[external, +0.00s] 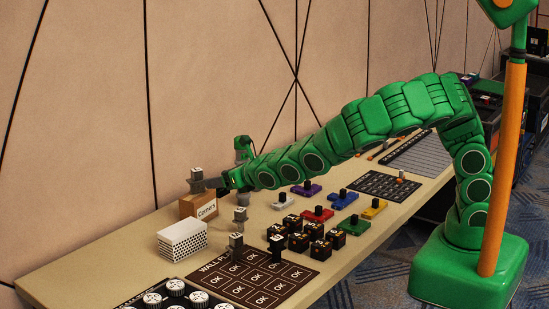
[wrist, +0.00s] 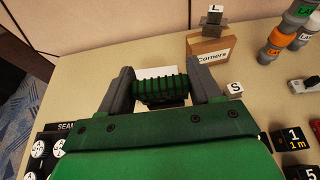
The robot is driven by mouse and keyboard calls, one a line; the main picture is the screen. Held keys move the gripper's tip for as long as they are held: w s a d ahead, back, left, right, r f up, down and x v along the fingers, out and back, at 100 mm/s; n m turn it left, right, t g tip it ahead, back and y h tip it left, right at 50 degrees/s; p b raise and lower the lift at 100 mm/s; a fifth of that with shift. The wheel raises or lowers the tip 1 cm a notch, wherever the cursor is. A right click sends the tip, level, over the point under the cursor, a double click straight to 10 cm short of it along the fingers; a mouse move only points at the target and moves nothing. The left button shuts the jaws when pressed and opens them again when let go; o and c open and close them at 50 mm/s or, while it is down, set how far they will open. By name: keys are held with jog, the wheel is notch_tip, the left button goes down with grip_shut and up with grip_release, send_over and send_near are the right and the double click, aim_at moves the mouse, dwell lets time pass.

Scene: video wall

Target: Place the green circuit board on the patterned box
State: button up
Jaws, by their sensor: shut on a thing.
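My gripper (wrist: 160,84) is shut on the green circuit board (wrist: 160,92), a ribbed dark-green piece held crosswise between the two grey fingers in the wrist view. A white surface, seemingly the patterned box (wrist: 157,72), shows just behind the board; I cannot tell whether they touch. In the external view the patterned box (external: 182,240), white with black dots, stands on the table. There my gripper (external: 225,182) is above and right of it, near the cardboard box. The held board is not clear in that view.
A cardboard box marked Corners (external: 198,206) carries a grey block with a white label (external: 197,180). Grey pegs (external: 240,221) stand nearby. Black cubes (external: 299,242), coloured boards with knobs (external: 318,214) and an OK mat (external: 255,287) fill the table. The table's far left end is clear.

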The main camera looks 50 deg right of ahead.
jog(key=shift+w+d+r, duration=0.2)
jog(key=shift+d+r, duration=0.05)
jog(key=shift+d, duration=0.25)
send_over(181, 227)
jog(key=shift+s+f, duration=0.15)
jog(key=shift+f, duration=2.25)
jog(key=shift+s+f, duration=0.1)
jog(key=shift+f, duration=2.3)
jog(key=shift+a, duration=0.1)
jog(key=shift+w+f, duration=0.2)
jog(key=shift+f, duration=1.5)
jog(key=shift+f, duration=0.1)
jog(key=o, duration=1)
